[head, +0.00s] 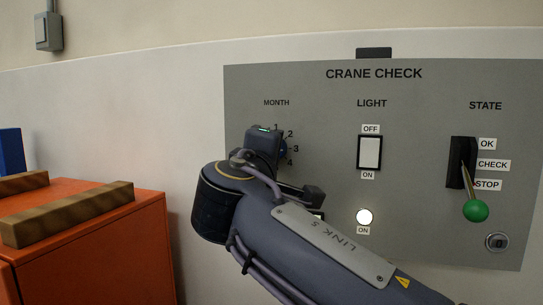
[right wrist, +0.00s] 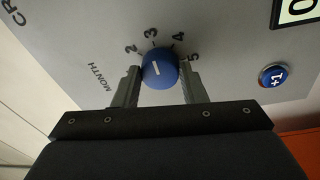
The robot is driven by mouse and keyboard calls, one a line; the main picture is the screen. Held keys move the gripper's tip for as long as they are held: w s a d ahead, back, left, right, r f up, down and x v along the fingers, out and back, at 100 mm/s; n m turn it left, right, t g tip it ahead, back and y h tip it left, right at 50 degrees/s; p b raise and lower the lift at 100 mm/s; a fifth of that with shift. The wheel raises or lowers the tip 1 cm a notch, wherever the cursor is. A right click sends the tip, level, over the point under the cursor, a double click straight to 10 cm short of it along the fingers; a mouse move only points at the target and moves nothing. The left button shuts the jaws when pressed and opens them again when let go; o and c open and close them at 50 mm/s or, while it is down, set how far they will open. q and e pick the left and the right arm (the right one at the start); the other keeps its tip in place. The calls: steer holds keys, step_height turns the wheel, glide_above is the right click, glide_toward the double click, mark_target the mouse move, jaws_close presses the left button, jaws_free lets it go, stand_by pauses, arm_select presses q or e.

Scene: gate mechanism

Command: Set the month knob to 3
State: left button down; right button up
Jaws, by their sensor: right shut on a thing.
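The blue month knob (right wrist: 160,70) sits on the grey CRANE CHECK panel (head: 300,85), under the MONTH label. In the right wrist view its white mark points up, roughly toward the 3, perhaps slightly to the 2 side; I cannot tell whether it is exact. My right gripper (right wrist: 160,82) is shut on the knob, one finger on each side. In the head view my right gripper (head: 263,140) and wrist cover most of the dial; only a blue edge of the knob and the numbers 1 to 4 show. My left gripper is not in view.
To the right on the panel are a light switch (head: 369,152), a lit white lamp (head: 364,217), a green-tipped state lever (head: 475,210) and a keyhole (head: 497,242). A blue +1 button (right wrist: 273,76) is near the knob. An orange cabinet (head: 90,250) stands at left with wooden bars (head: 70,212).

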steer(key=o, duration=1)
steer(key=b+v, duration=0.1)
steer(key=v, duration=0.7)
steer(key=shift+w, duration=0.1)
